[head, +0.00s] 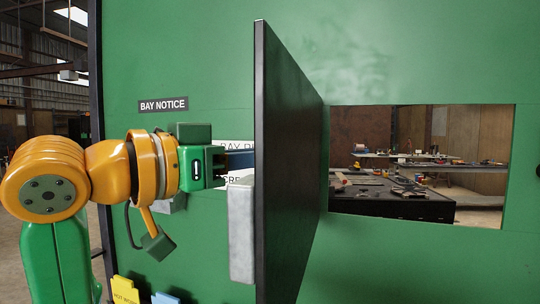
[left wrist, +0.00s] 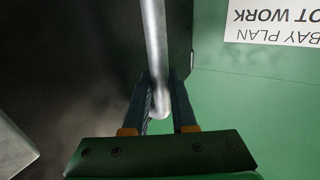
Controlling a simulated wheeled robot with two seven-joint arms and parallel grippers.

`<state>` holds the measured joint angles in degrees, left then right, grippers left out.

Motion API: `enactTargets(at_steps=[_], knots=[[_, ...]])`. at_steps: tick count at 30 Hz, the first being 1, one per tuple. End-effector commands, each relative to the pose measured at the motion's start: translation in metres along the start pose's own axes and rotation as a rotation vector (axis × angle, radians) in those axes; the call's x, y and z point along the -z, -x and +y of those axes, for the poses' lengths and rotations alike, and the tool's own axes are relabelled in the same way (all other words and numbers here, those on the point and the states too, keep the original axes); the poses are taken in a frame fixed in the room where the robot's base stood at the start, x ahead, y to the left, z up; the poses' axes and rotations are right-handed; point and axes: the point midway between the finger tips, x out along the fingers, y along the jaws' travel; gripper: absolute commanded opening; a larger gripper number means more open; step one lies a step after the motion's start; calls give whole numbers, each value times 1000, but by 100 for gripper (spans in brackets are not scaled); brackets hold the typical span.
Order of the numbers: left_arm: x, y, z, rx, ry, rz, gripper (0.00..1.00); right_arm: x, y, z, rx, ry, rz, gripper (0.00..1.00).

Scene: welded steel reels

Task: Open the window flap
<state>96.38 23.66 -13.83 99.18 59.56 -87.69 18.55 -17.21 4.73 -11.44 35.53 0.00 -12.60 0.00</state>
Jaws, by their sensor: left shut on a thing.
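The window flap (head: 285,165) is a dark panel with a black edge. In the head view it stands swung far out from the green wall, and the rectangular window opening (head: 480,210) to its right is uncovered. In the left wrist view the two fingers (left wrist: 161,100) lie either side of the grey handle (left wrist: 153,40). My right gripper is not in view.
The green wall (head: 390,265) carries a "BAY NOTICE" label (head: 163,105) and a white paper sign (left wrist: 275,25) partly hidden behind my gripper. Yellow (head: 125,291) and blue (head: 165,298) items are low on the wall. Through the opening, a dark bench (head: 400,204) bears tools.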

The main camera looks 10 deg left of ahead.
Motion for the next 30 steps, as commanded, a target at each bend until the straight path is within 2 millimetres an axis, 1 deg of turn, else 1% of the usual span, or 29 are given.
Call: enactTargets(at_steps=[14, 15, 17, 18, 25, 26, 30], knots=[[1, 0, -2, 0, 0, 2, 0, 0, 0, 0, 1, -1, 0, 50], [1, 0, -2, 0, 0, 2, 35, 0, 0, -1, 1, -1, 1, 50], [1, 0, -2, 0, 0, 2, 52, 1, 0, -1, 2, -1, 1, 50], [0, 0, -2, 0, 0, 2, 55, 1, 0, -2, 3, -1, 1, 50], [-1, 3, -2, 0, 0, 1, 55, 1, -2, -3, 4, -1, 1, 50], [-2, 6, -2, 0, -1, 1, 55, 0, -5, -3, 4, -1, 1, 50], [-5, 36, -2, 2, -2, 5, 55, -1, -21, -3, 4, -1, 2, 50]])
